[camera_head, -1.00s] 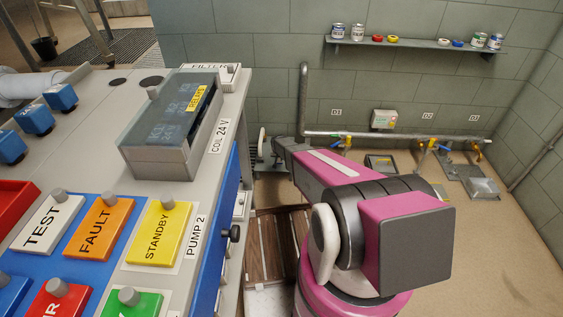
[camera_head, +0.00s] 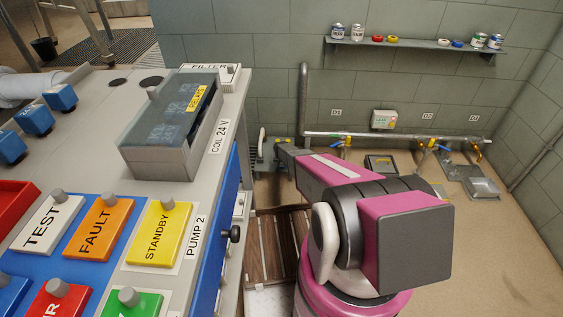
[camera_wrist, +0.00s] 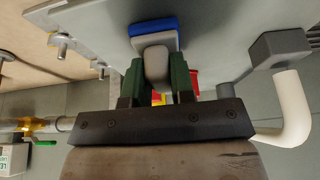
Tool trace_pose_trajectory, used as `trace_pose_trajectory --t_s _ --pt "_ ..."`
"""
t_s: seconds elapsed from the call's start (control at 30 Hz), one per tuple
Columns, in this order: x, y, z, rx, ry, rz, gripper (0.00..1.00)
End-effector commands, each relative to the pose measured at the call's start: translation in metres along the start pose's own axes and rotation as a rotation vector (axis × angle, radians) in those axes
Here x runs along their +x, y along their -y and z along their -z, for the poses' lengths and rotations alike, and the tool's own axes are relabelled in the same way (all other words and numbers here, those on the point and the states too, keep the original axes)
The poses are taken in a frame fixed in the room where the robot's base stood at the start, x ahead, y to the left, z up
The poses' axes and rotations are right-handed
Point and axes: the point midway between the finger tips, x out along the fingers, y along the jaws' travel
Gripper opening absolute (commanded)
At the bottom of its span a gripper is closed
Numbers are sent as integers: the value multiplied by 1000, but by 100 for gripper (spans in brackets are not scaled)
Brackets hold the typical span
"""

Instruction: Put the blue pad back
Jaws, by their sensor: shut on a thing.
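In the wrist view the blue pad (camera_wrist: 152,26) shows beyond my fingertips, with a pale grey grip piece (camera_wrist: 155,62) on its near side. My gripper (camera_wrist: 156,72) has two dark green fingers, shut on that grip piece from both sides. The pad lies close to a large grey plate (camera_wrist: 215,40); I cannot tell whether they touch. In the head view my gripper and the held pad are hidden.
The console (camera_head: 150,85) fills the left, with test, fault and standby tiles and several blue knobbed blocks (camera_head: 60,97). A clear-lidded box (camera_head: 172,125) stands on it. A wall shelf (camera_head: 415,46) holds cans. Floor at right is mostly open. In the wrist view a white bent bar (camera_wrist: 295,110) is at right.

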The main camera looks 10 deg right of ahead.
Motion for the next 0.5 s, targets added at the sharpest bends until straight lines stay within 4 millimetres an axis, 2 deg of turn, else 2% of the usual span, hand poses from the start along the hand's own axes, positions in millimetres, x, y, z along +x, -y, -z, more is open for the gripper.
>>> trace_pose_trajectory --t_s 0.03,0.1,0.5 --pt "1 0 0 0 0 0 26" --pt "1 0 0 0 0 0 48" --pt "-2 0 1 0 0 0 48"
